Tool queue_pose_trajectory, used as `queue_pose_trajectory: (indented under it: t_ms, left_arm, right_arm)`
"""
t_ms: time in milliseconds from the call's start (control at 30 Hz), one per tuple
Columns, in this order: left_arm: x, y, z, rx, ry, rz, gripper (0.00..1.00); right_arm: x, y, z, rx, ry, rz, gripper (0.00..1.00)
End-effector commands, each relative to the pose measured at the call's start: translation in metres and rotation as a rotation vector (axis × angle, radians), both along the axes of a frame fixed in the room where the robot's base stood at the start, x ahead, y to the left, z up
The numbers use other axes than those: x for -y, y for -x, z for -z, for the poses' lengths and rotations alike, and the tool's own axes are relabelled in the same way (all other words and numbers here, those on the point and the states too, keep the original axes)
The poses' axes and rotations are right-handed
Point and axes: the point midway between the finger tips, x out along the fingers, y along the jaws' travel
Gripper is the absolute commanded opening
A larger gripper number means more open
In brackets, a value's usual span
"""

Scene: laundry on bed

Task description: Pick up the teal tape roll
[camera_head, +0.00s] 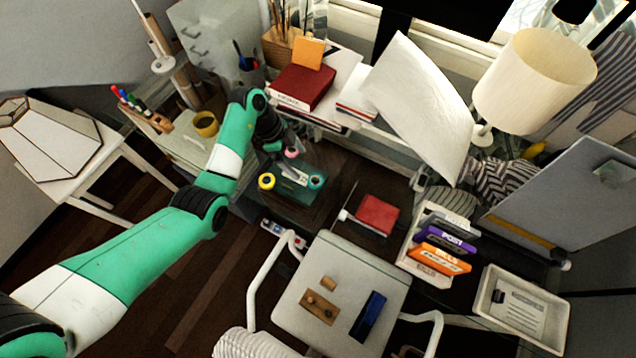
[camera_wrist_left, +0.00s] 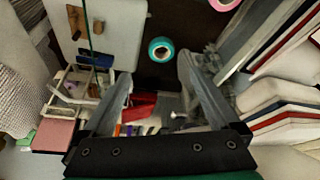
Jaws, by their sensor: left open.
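The teal tape roll (camera_head: 315,181) lies toward the right side of a dark green surface in the head view. In the left wrist view the teal tape roll (camera_wrist_left: 160,49) shows ahead of and between the fingertips, apart from them. My left gripper (camera_head: 283,146) hangs just behind and left of the roll in the head view. In the wrist view my left gripper (camera_wrist_left: 155,72) has its two fingers spread, with nothing held between them. My right gripper is not in view.
A yellow tape roll (camera_head: 267,181) and a pink tape roll (camera_head: 292,153) are close by. A red book (camera_head: 377,214) lies to the right. Stacked books (camera_head: 303,88) stand behind the gripper. A chair (camera_head: 338,285) is in front.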

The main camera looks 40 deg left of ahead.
Motion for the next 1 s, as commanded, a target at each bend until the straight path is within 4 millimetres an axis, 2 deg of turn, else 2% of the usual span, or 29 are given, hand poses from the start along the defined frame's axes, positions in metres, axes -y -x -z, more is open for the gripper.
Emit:
queue_pose_trajectory:
  t_ms: [300, 567, 800, 1000]
  left_arm:
    - [0.018, -0.012, 0.052, 0.000, 0.000, 0.005, 0.95]
    - [0.021, -0.016, 0.062, 0.002, 0.000, 0.005, 0.95]
    - [0.031, -0.025, 0.101, 0.002, 0.000, 0.005, 0.95]
    - [0.034, -0.028, 0.105, 0.004, -0.002, 0.003, 0.95]
  right_arm:
    - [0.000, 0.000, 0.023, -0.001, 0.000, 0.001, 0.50]
    - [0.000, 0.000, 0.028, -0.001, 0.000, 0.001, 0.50]
    - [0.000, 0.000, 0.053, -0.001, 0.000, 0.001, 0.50]
    - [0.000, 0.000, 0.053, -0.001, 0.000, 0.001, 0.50]
